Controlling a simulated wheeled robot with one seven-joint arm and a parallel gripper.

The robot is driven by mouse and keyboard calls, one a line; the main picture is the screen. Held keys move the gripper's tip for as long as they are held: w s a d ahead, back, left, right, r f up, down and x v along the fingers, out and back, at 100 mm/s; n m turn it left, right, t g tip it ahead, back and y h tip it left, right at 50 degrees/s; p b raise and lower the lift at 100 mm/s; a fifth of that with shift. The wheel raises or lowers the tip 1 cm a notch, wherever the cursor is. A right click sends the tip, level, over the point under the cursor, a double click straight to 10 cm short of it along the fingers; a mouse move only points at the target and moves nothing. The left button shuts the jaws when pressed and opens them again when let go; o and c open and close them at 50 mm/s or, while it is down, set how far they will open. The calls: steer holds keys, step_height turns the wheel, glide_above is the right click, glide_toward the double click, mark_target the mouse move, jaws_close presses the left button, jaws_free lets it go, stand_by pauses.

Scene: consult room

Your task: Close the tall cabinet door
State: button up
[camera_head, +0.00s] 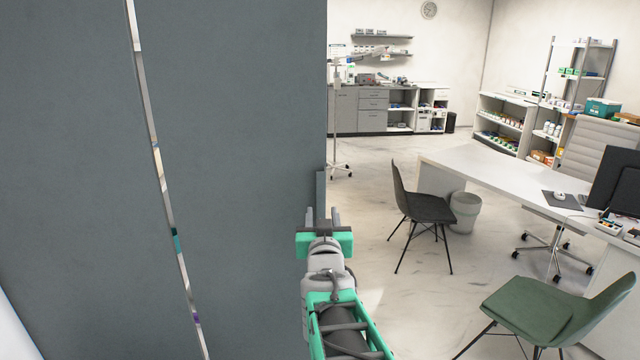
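The tall cabinet fills the left half of the head view as flat blue-grey panels. A narrow slanted gap (166,196) runs top to bottom between the left panel (75,170) and the right panel, the door (240,120). Slivers of bright, coloured contents show through it, so the door stands slightly ajar. A short grey vertical handle (320,188) shows at the door's right edge. My gripper (322,218), with green and grey parts, is just below and close to the handle. Its fingers are apart with nothing visibly held. Whether it touches the handle or door is unclear.
A dark chair (425,207), a white bin (466,212) and a white desk (485,172) stand to the right. A green chair (530,310) is at the lower right. Pale floor (385,275) is clear between my arm and the chairs. Counters and shelves line the back.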

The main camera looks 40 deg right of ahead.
mark_target(320, 203)
steer(key=p+x, duration=0.1)
steer(key=x, duration=0.2)
steer(key=p+x, duration=0.1)
steer(key=x, duration=0.3)
steer(key=shift+w+f, duration=0.1)
steer(key=shift+f, duration=0.1)
steer(key=shift+c, duration=0.6)
steer(key=c, duration=0.6)
jaws_close()
steer(key=shift+a, duration=0.1)
